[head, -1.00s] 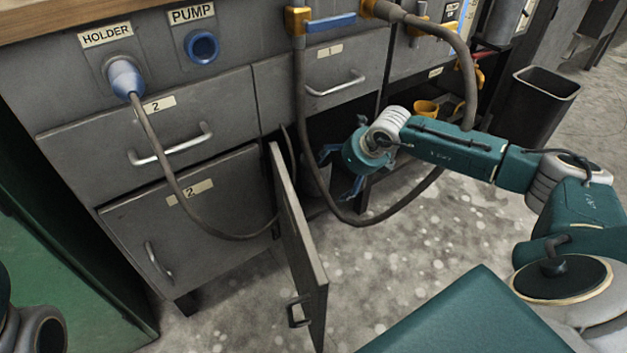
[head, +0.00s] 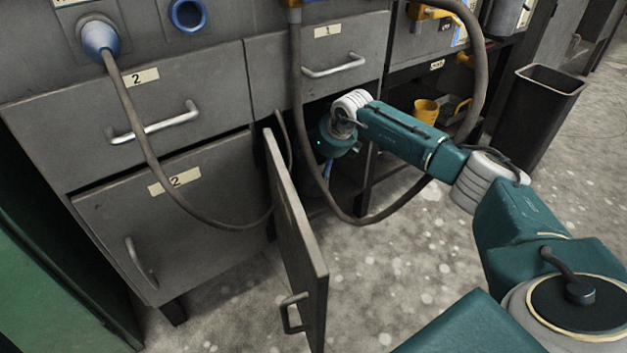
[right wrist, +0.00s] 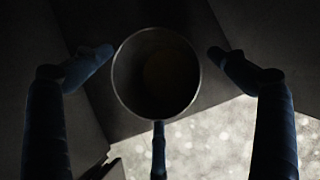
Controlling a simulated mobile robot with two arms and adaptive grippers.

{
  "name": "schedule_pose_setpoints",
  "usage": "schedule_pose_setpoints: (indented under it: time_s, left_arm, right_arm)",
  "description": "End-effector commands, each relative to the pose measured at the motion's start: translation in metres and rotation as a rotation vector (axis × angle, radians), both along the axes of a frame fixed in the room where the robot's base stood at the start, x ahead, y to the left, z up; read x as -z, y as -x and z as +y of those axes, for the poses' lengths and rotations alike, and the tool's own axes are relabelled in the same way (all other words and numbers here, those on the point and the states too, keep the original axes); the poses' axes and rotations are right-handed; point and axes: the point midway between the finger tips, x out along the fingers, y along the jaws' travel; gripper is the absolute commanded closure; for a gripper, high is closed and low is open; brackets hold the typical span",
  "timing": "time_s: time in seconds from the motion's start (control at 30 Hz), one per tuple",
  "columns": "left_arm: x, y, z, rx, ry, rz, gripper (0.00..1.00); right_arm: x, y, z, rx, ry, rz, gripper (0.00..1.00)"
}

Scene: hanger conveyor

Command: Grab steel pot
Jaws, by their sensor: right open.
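A round steel pot (right wrist: 156,75), dark inside, shows from above in the right wrist view, in shadow. My right gripper (right wrist: 160,54) is open, with one blue finger on each side of the pot's rim and visible gaps between. A narrow dark bar runs from the near rim toward the lower edge; I cannot tell if it is the pot's handle or part of my gripper. In the head view my right gripper (head: 326,167) reaches into the open cabinet and is mostly in shadow; the pot cannot be made out there. My left gripper is out of view.
The open cabinet door (head: 298,240) stands just left of my right arm. A grey hose (head: 300,130) loops down in front of the cabinet opening. A yellow mug (head: 425,110) sits on a shelf at right, near a black bin (head: 535,115).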

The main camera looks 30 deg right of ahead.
Motion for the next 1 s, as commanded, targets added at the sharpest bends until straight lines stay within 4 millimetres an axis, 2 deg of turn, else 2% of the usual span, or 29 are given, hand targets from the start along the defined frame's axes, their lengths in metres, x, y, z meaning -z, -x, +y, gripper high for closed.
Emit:
schedule_pose_setpoints:
  time_s: [0.23,0.5,0.6,1.0]
  left_arm:
    - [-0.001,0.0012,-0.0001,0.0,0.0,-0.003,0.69]
    - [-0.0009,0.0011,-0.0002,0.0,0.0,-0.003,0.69]
    - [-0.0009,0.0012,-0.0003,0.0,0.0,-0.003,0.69]
    - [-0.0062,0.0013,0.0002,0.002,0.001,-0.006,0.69]
  right_arm:
    - [0.0,-0.0008,-0.0002,0.0,0.0,-0.001,0.06]
    - [0.0008,-0.0002,-0.0005,0.0,0.001,0.001,0.6]
    - [-0.0004,-0.0009,-0.0006,0.0,0.001,-0.002,0.77]
    - [-0.003,0.0,-0.001,0.001,0.002,0.002,0.77]
